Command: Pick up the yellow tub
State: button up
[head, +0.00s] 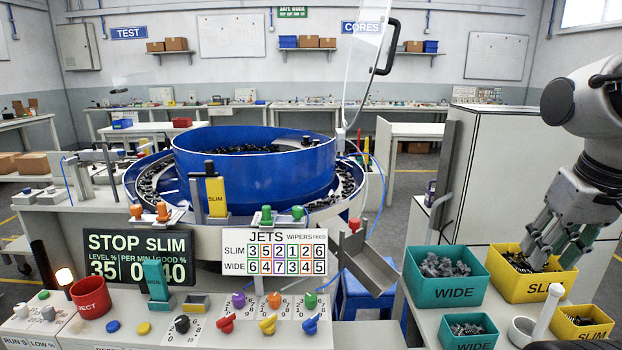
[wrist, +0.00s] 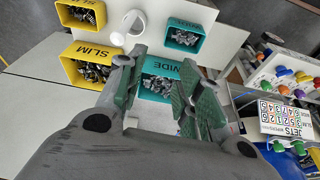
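Two yellow tubs labelled SLIM stand on the right bench. The larger yellow tub (head: 533,289) holds dark small parts; the smaller yellow tub (head: 583,331) stands in front of it to the right. In the wrist view the larger tub (wrist: 92,57) lies left of my fingers, and the smaller one (wrist: 84,15) is at the top left. My gripper (head: 545,240) overlaps the far right part of the larger tub in the head view. In the wrist view my gripper (wrist: 157,62) is open with its fingers apart and nothing held. Its height above the tub is unclear.
A large teal WIDE tub (head: 446,292) stands left of the larger yellow tub, with a smaller teal tub (head: 467,339) in front. A white cup-like holder with a handle (head: 542,315) stands between the small tubs. The blue bowl feeder (head: 255,172) is further left.

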aim_at(586, 321)
jog(key=l+u, duration=0.15)
jog(key=l, duration=0.25)
jog(key=k+l+u, duration=0.15)
jog(key=l, duration=0.3)
jog(key=k+l+u, duration=0.15)
jog(key=l, duration=0.25)
jog(key=l+u, duration=0.1)
jog(key=l, duration=0.3)
jog(key=k+l+u, duration=0.15)
jog(key=l, duration=0.25)
jog(key=k+l+u, duration=0.15)
jog(key=l, duration=0.2)
jog(key=k+l+u, duration=0.15)
jog(key=k+l, duration=0.1)
jog(key=l, duration=0.1)
